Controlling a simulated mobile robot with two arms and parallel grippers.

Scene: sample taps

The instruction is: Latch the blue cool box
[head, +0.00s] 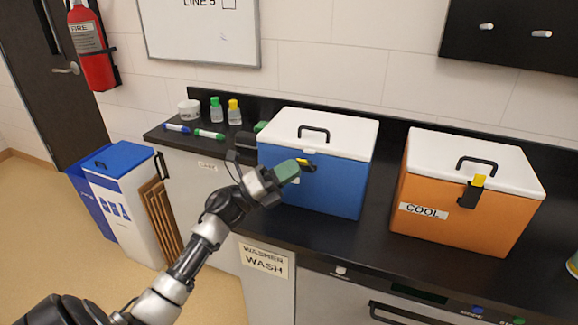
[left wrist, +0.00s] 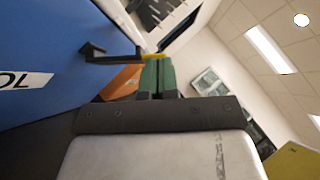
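The blue cool box (head: 338,185) stands on the black counter with its white lid (head: 345,128) down. Its black latch lever with a yellow tip (head: 302,161) juts out from the front face; in the left wrist view the black lever (left wrist: 110,56) stands out from the blue wall. My left gripper (head: 288,170) is in front of the box at the latch. In the left wrist view its green fingers (left wrist: 156,76) are together, their tips at the yellow tip (left wrist: 154,56). I cannot tell whether they touch it. My right gripper is not in view.
An orange cool box (head: 450,215) with a white lid and a yellow-tipped latch stands to the right. Pens, small bottles (head: 216,110) and a white tub (head: 189,109) are at the counter's left end. Bare counter (head: 378,225) lies between the boxes.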

